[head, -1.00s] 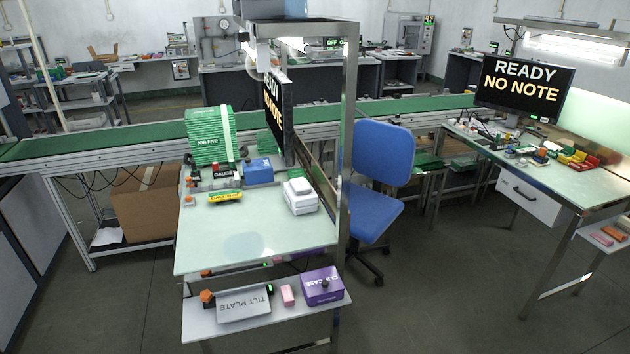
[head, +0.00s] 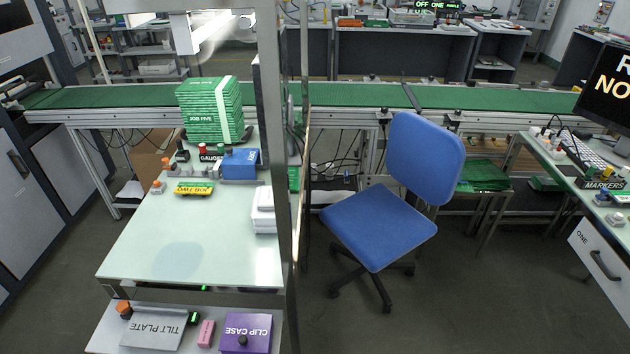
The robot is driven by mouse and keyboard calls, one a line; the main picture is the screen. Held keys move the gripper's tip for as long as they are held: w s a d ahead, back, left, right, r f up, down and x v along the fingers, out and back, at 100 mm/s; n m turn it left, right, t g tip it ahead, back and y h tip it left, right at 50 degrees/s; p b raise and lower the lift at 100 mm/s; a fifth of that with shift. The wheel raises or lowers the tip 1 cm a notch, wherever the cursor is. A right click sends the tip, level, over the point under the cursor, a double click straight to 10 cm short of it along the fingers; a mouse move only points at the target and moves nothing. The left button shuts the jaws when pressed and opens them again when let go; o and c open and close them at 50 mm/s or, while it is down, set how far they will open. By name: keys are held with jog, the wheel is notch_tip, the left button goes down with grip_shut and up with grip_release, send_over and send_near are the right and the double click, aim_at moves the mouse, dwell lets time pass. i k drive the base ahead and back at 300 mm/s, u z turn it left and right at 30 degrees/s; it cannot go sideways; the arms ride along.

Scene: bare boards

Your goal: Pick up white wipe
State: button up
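A white box-like stack (head: 263,210) stands on the pale green bench top (head: 150,235), at its right edge. The metal post (head: 278,150) hides part of its right side. It is the white object on this bench that could be the wipe, but I cannot tell for sure. No separate white cloth is clear to see. My gripper is not in view.
Green boards (head: 210,110) are stacked at the bench's back, near a blue box (head: 241,163) and a yellow-green block (head: 193,188). A lower shelf holds a purple box (head: 246,333). A blue chair (head: 385,220) stands right of the bench. Floor is free at lower right.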

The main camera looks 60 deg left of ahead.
aim_at(266, 203)
jog(key=i, duration=1.8)
jog(key=u, duration=3.4)
jog(key=i, duration=1.4)
jog(key=z, duration=0.2)
